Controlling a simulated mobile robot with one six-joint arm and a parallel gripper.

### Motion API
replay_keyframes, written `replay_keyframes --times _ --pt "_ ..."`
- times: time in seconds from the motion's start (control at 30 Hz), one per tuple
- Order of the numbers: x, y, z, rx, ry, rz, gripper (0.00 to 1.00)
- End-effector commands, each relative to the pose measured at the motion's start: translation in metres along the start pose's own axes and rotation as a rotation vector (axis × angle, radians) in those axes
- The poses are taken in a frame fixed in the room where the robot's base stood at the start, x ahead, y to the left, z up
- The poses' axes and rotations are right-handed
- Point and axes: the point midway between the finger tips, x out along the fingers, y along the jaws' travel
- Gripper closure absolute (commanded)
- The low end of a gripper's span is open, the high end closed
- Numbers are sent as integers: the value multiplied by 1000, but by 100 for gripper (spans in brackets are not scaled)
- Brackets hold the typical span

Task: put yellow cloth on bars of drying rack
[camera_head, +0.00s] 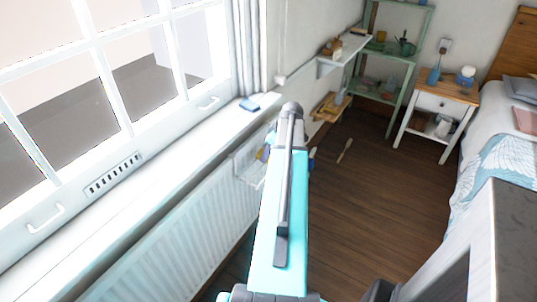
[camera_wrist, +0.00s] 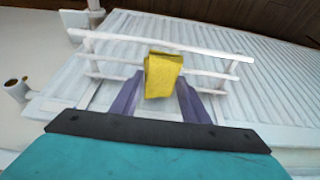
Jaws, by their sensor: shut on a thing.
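The yellow cloth (camera_wrist: 162,75) is in the middle of the wrist view, folded into a small bundle. My gripper (camera_wrist: 160,100) is shut on it, with a purple finger on either side of its lower part. The white drying rack (camera_wrist: 215,54) shows behind the cloth, and its bars run across the view to both sides of it. I cannot tell whether the cloth touches the bars.
A white ribbed radiator (camera_head: 190,225) runs below the window sill (camera_head: 150,165). A blue item (camera_head: 249,105) lies on the sill. Green shelves (camera_head: 397,60), a nightstand (camera_head: 432,104) and a bed (camera_head: 500,160) stand farther back. The wooden floor (camera_head: 380,190) between is mostly open.

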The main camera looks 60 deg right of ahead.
Motion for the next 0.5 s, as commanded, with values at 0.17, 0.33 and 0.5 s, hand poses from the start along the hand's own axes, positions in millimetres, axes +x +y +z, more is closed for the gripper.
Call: replay_keyframes --times 0.17,0.33,0.5 --pt "9 0 3 1 1 1 80" --pt "9 0 4 0 1 1 80" --pt "10 0 4 0 1 1 80"
